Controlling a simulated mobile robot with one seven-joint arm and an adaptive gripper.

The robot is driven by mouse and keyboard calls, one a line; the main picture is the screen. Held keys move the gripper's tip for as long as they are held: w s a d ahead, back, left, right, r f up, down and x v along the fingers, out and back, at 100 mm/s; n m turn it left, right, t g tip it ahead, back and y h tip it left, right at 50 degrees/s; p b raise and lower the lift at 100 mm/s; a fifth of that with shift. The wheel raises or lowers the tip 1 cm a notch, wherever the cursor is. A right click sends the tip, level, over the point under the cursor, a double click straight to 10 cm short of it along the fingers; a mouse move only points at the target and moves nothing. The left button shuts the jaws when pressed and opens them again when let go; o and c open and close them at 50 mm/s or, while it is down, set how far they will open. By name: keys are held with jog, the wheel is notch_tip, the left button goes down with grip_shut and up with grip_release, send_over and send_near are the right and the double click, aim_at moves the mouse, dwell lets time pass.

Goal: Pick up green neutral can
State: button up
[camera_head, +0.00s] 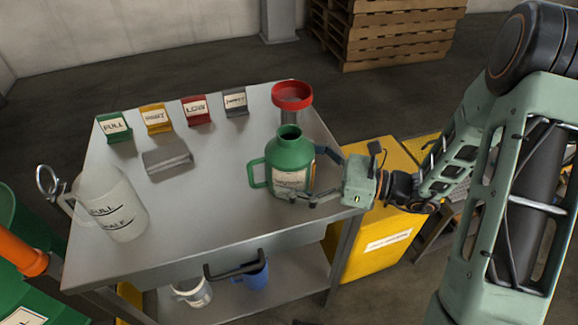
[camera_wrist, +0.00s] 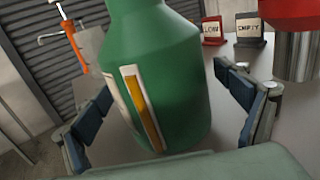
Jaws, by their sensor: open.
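The green can (camera_head: 288,158) stands upright on the metal table, with its handle to the left and a pale label facing the camera. In the wrist view the green can (camera_wrist: 160,75) fills the middle, with a white and yellow label strip. My gripper (camera_head: 312,180) reaches in from the right at the can's level. In the wrist view my gripper (camera_wrist: 165,112) is open, with one dark finger pad on each side of the can. A gap shows on both sides, wider on the right. The can's base is partly hidden by the gripper body.
A red-topped metal cylinder (camera_head: 292,97) stands close behind the can. A translucent jug (camera_head: 112,203), a grey block (camera_head: 167,160) and several label stands (camera_head: 197,110) are on the table (camera_head: 215,215). A yellow cabinet (camera_head: 375,240) is beside the table, below my arm.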

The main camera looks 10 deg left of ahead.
jog(key=shift+a, duration=0.35)
jog(key=shift+c, duration=0.5)
jog(key=c, duration=1.8)
jog(key=shift+r, duration=0.1)
jog(key=shift+c, duration=0.8)
